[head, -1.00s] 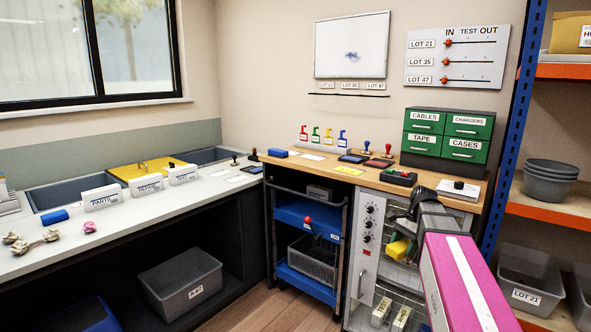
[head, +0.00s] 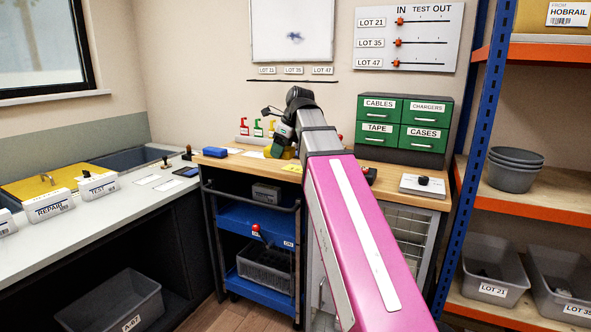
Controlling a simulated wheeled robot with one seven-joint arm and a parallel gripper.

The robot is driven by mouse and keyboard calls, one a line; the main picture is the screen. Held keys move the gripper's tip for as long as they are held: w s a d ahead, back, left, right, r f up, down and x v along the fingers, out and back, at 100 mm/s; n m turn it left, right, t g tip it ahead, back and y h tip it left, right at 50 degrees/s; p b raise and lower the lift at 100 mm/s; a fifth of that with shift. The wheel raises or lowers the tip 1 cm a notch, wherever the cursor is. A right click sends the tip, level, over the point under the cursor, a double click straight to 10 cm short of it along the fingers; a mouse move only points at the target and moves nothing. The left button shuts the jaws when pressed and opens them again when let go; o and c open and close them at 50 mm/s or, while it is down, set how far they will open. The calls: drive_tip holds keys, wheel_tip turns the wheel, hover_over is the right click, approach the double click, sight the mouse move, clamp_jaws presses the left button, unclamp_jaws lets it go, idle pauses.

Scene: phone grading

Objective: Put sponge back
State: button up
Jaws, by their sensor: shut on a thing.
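My gripper (head: 280,144) is shut on the yellow sponge (head: 288,154) and holds it over the wooden bench (head: 238,163), near the bottles at the back. Only a small part of the sponge shows, as the gripper and arm hide the rest. I cannot tell whether the sponge touches the bench top.
Small red and green bottles (head: 258,131) stand behind my gripper. A blue block (head: 215,152) lies on the bench to its left, and a yellow label (head: 292,168) lies just in front. Green drawers (head: 403,122) stand at the back right. My arm hides the bench middle.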

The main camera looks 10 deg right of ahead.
drive_tip(key=shift+w+a+r+m, duration=0.15)
drive_tip(key=shift+w+r+m, duration=0.1)
drive_tip(key=shift+r, duration=0.3)
drive_tip(key=shift+w+a+r+m, duration=0.15)
drive_tip(key=shift+r+m, duration=0.1)
drive_tip(key=shift+r, duration=0.25)
drive_tip(key=shift+w+d, duration=0.2)
drive_tip(key=shift+w, duration=0.05)
hover_over(296, 171)
drive_tip(key=f, duration=0.6)
drive_tip(key=shift+s+d+f, duration=0.3)
drive_tip(key=shift+s+d, duration=0.1)
drive_tip(key=shift+d+f, duration=0.1)
drive_tip(key=shift+f, duration=2)
drive_tip(key=shift+f, duration=0.1)
drive_tip(key=o, duration=1)
drive_tip(key=shift+c, duration=0.2)
